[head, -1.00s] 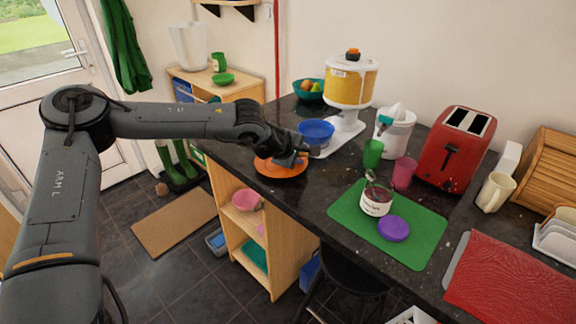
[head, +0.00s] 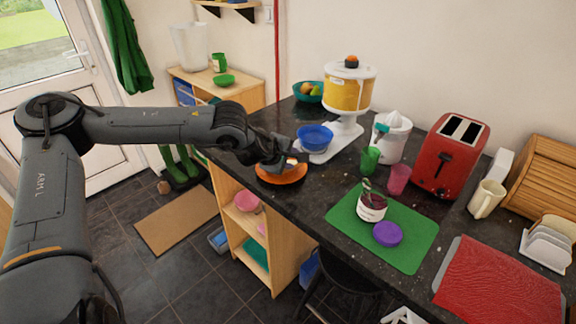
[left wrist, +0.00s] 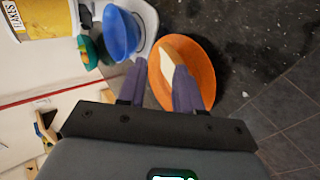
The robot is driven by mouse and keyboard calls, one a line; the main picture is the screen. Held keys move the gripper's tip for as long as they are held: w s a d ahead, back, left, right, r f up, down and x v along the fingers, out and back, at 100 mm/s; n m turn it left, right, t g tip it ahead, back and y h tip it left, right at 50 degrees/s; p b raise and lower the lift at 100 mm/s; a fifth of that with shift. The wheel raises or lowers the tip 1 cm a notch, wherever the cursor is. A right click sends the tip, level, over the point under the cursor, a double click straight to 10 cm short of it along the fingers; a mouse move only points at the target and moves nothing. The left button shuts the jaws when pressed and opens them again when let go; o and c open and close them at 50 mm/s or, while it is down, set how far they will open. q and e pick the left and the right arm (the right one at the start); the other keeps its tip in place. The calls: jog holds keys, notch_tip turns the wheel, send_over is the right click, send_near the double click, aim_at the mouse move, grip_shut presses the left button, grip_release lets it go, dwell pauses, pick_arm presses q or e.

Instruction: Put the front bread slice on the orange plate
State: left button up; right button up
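A bread slice (left wrist: 178,52) is at the orange plate (left wrist: 208,68) in the left wrist view; a pale edge of it (head: 291,162) shows above the plate (head: 283,178) in the head view. The slice's lower part is partly hidden by that finger. My right gripper is not in view.
A blue bowl (head: 315,137) under the cereal dispenser (head: 347,90) stands close behind the plate. A rack with pale slices (head: 548,243) is at the far right. The counter's front edge is near the plate.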

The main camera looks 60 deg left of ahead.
pick_arm(q)
jog(key=shift+s+d+r, duration=0.15)
jog(key=shift+s+r, duration=0.15)
jog(key=shift+s, duration=0.05)
notch_tip(320, 180, up, 8)
jog(key=s+p, duration=0.2)
jog(key=p, duration=0.2)
jog(key=shift+d+p, duration=0.4)
jog(key=shift+d, duration=0.05)
jog(key=shift+s, duration=0.1)
